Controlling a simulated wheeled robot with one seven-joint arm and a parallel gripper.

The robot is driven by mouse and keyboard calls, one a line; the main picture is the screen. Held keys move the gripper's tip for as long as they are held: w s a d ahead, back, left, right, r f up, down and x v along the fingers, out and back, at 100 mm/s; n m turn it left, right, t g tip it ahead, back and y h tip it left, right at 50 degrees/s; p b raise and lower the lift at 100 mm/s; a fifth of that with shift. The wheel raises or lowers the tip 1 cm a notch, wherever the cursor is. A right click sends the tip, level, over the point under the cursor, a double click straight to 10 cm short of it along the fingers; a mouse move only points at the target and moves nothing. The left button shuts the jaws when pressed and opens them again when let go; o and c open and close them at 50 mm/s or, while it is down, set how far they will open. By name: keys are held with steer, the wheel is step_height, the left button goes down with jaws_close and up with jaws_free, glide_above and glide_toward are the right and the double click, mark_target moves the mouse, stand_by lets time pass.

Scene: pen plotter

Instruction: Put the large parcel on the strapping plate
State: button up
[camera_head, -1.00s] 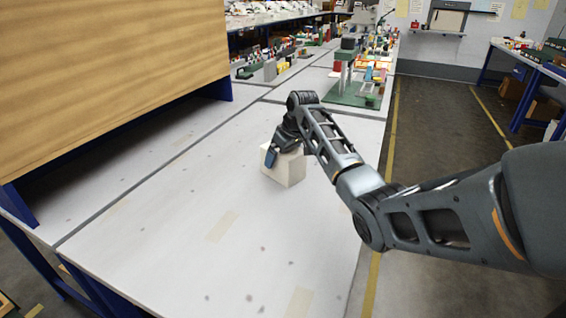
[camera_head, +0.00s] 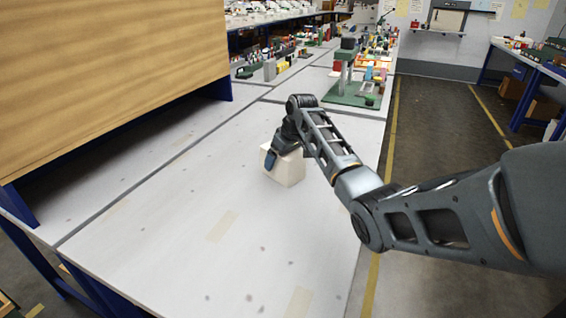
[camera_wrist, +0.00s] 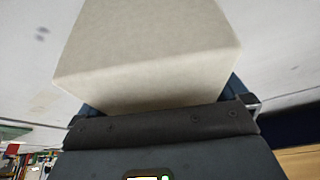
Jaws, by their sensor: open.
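The large parcel, a plain off-white box (camera_head: 289,169), stands on the white bench top. It fills the upper middle of the wrist view (camera_wrist: 150,50), close in front of the gripper body. My gripper (camera_head: 273,158) is open at the parcel, with one blue finger beside its left side in the head view. Parts of the fingers show at both sides of the parcel in the wrist view. The far finger is mostly hidden. A green plate (camera_head: 350,99) with a grey upright frame stands farther back on the bench; I cannot tell whether it is the strapping plate.
The bench top (camera_head: 190,220) is clear in front of and left of the parcel. A large wooden panel (camera_head: 100,70) on blue supports stands at the left. Several small coloured items (camera_head: 375,60) crowd the back. The bench's right edge drops to the floor.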

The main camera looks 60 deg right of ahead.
steer(key=shift+r, duration=0.1)
steer(key=c, duration=1.1)
